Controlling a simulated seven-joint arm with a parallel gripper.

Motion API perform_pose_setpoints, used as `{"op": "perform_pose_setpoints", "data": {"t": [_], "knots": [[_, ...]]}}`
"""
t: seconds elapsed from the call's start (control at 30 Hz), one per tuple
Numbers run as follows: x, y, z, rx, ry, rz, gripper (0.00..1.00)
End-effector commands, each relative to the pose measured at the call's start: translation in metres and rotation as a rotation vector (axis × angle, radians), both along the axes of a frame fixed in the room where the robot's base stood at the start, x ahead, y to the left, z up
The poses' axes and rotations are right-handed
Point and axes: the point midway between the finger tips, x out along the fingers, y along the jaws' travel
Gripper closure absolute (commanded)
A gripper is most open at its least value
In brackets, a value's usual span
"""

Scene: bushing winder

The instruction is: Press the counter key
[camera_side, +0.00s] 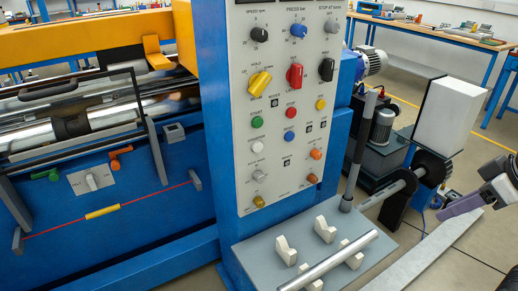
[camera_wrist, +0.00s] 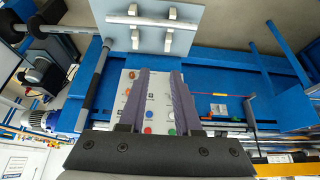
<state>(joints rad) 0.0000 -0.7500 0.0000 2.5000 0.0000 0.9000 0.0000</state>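The grey control panel (camera_side: 289,100) on the blue column carries rows of knobs, round buttons and small dark square keys. Small dark keys show at the left middle (camera_side: 275,102), the right middle (camera_side: 309,128) and lower down (camera_side: 287,163). Their labels are too small to tell which is the counter key. My gripper (camera_side: 443,213) is at the far right of the side view, well apart from the panel. In the wrist view my gripper (camera_wrist: 160,73) has its two purple fingers apart with nothing between them. They hide part of the upside-down panel (camera_wrist: 160,98).
A grey shelf (camera_side: 262,255) with pale cradles and a metal bar (camera_side: 328,262) juts out below the panel. A dark upright lever (camera_side: 360,150) stands right of the column. A motor and shaft assembly (camera_side: 400,185) lies between column and gripper.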

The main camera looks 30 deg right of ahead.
Motion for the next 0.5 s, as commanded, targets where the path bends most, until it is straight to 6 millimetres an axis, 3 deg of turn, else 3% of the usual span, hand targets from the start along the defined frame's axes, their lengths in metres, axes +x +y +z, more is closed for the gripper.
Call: {"op": "perform_pose_setpoints", "data": {"t": [0.03, 0.17, 0.5], "knots": [[0.0, 0.0, 0.0, 0.0, 0.0, 0.0, 0.79], [0.0, 0.0, 0.0, 0.0, 0.0, 0.0, 1.0], [0.0, 0.0, 0.0, 0.0, 0.0, 0.0, 1.0]]}}
